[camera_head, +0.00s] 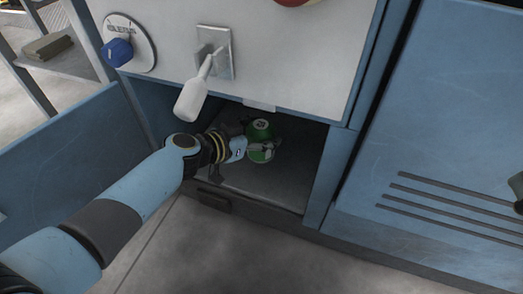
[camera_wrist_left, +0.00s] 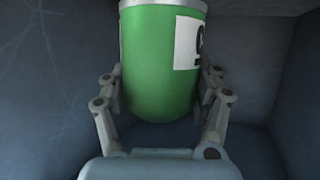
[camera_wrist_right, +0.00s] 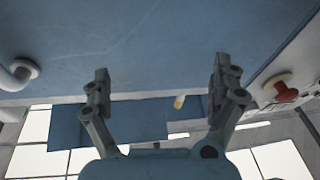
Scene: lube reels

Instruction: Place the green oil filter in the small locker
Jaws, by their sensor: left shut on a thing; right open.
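The green oil filter (camera_head: 261,129) is inside the small locker (camera_head: 232,188), a low open compartment under a white panel. My left gripper (camera_head: 250,146) reaches into the locker and is shut on the filter. In the left wrist view the filter (camera_wrist_left: 160,65), green with a white label, stands between the two fingers (camera_wrist_left: 160,100), with dark locker walls around it. I cannot tell whether its base touches the locker floor. My right gripper (camera_wrist_right: 160,85) is open and empty in the right wrist view, facing a blue surface.
The blue locker door (camera_head: 75,145) stands open at the left. A white lever handle (camera_head: 195,95) and a blue knob (camera_head: 118,52) stick out of the white panel (camera_head: 280,65) above the opening. A blue slotted cabinet (camera_head: 440,130) stands at the right. The floor in front is clear.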

